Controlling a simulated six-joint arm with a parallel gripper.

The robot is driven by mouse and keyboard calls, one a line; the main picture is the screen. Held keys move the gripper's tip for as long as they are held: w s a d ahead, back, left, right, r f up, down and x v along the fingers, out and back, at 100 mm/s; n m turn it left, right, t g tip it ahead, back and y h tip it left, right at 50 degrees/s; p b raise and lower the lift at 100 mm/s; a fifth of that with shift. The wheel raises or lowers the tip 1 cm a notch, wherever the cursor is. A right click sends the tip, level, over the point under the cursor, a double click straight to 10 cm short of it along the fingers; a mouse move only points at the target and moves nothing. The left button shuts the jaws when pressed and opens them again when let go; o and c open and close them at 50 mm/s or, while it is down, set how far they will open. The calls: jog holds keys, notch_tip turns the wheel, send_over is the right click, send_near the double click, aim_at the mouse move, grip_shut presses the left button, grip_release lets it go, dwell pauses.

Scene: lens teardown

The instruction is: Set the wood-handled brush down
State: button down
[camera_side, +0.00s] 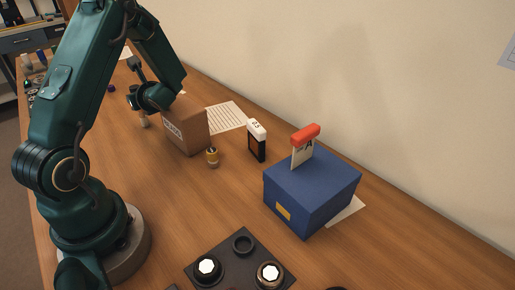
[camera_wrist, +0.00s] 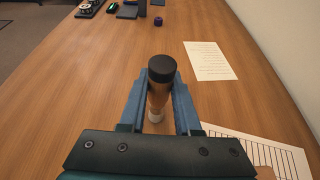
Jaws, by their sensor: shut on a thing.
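The wood-handled brush (camera_wrist: 157,98) is between the blue fingers of my gripper (camera_wrist: 160,92) in the wrist view. Its dark round end is toward the camera and a pale end shows lower down. My gripper is shut on it. In the side view my gripper (camera_side: 141,104) is at the far part of the table, left of the cardboard box, and a pale bit of the brush (camera_side: 145,122) shows below it. I cannot tell whether the brush touches the table.
A cardboard box (camera_side: 188,128) stands close to my gripper, with a lined sheet (camera_side: 227,117) behind it. Bare wood lies left of the brush in the wrist view.

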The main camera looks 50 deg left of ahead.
jog(key=c, duration=0.6)
grip_release()
jog(key=shift+d+f, duration=0.1)
jog(key=shift+f, duration=0.15)
jog(key=shift+r, duration=0.25)
jog(key=s+d+r+n+t+h, duration=0.1)
jog(key=d+n, duration=0.5)
jog(key=d, duration=0.6)
jog(key=s+d+r+n+t+h, duration=0.2)
jog(key=d+r+n+h, duration=0.3)
jog(key=d+h, duration=0.3)
jog(key=s+d+r+n+t+h, duration=0.1)
jog(key=d+n, duration=0.6)
jog(key=d, duration=0.9)
jog(key=shift+s+r+t+h, duration=0.2)
jog(key=shift+r+t+h, duration=0.25)
jog(key=shift+h, duration=0.45)
jog(key=shift+s+r+t+h, duration=0.15)
jog(key=shift+r+t+h, duration=0.3)
jog(key=shift+h, duration=0.45)
